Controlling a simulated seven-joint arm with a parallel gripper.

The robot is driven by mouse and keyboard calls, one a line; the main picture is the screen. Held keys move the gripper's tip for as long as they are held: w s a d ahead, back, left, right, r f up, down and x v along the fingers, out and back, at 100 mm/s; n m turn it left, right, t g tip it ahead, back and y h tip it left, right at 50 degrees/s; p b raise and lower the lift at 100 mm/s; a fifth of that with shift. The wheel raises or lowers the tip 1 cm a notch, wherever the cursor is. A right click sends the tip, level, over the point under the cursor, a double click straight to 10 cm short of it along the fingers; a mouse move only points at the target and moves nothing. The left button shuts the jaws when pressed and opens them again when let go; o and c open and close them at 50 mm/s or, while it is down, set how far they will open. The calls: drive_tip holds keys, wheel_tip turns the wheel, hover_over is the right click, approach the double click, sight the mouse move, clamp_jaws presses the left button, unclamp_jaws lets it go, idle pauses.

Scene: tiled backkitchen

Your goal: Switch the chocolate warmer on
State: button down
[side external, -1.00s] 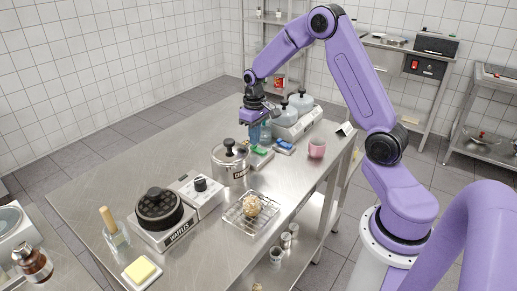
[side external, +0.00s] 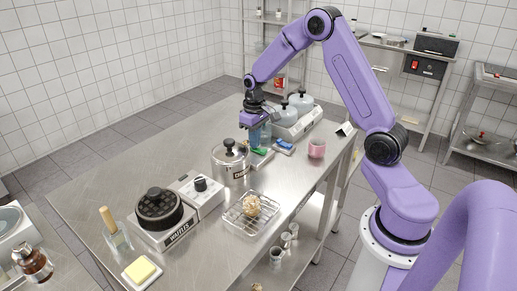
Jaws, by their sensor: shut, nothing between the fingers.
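No label clearly marks the chocolate warmer at this size. A pale unit with two lidded pots (side external: 307,122) stands at the far right of the steel table. A steel lidded pot (side external: 229,168) with a small unreadable dark label stands nearer the middle. I cannot tell which is the warmer, and no switch state is readable. My gripper (side external: 256,143) is shut and empty, pointing down. In the picture it is left of the two-pot unit and above and right of the steel pot. Its fingertips are small and hard to separate from the bluish things behind.
A green item (side external: 260,152) and a blue item (side external: 284,144) lie close to my gripper. A pink cup (side external: 317,149) stands to the right. A waffle maker (side external: 177,235), a wire rack (side external: 240,220) and a butter dish (side external: 130,280) are nearer. The table's left far area is clear.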

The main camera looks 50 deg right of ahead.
drive_tip(key=shift+r, duration=3.45)
drive_tip(key=shift+a, duration=0.1)
drive_tip(key=s+a+n, duration=0.1)
drive_tip(key=a, duration=0.2)
drive_tip(key=s+a+r, duration=0.1)
drive_tip(key=s+a, duration=0.1)
drive_tip(key=s+a+r+n, duration=0.1)
drive_tip(key=a, duration=0.2)
drive_tip(key=shift+s+a+r+n, duration=0.1)
drive_tip(key=shift+s+a+n, duration=0.1)
drive_tip(key=shift+a+n, duration=0.1)
drive_tip(key=s+a+r+n, duration=0.1)
drive_tip(key=s+a+n, duration=0.2)
drive_tip(key=s+a, duration=0.35)
drive_tip(key=s+a+r+n, duration=0.1)
drive_tip(key=s+a+n, duration=0.25)
drive_tip(key=s, duration=0.65)
drive_tip(key=s+n, duration=0.3)
drive_tip(key=s, duration=0.7)
drive_tip(key=shift+s+d+f, duration=0.2)
drive_tip(key=shift+s+f, duration=0.05)
drive_tip(key=shift+s, duration=0.15)
